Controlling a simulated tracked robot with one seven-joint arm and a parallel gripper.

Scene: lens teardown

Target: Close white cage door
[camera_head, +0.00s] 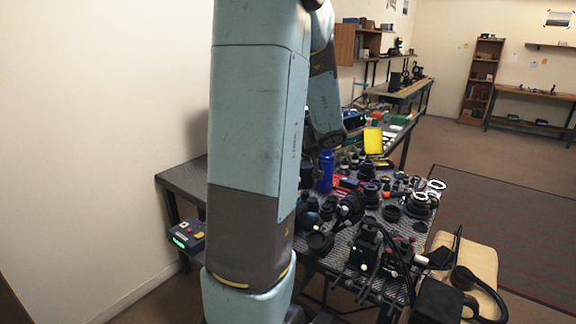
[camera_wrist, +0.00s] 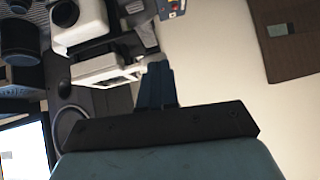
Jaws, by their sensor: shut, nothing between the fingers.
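My gripper (camera_wrist: 157,70) shows in the wrist view as dark blue fingers on a black mount, shut with nothing between them. A white frame-like part (camera_wrist: 108,68), perhaps the white cage or its door, is just left of the fingertips. Whether it touches them I cannot tell. A white block-shaped body (camera_wrist: 82,24) with a dark knob is above it. I cannot tell whether the door is open or closed. In the head view my arm covers part of the bench, and neither my gripper nor the white cage can be made out.
The bench (camera_head: 180,180) is crowded with dark lenses and camera parts. A blue bottle (camera_head: 326,170) and a yellow item (camera_head: 373,140) stand among them. A box with a green light (camera_head: 187,235) is low at the left. A tan pad (camera_head: 478,262) with headphones is at the front right.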

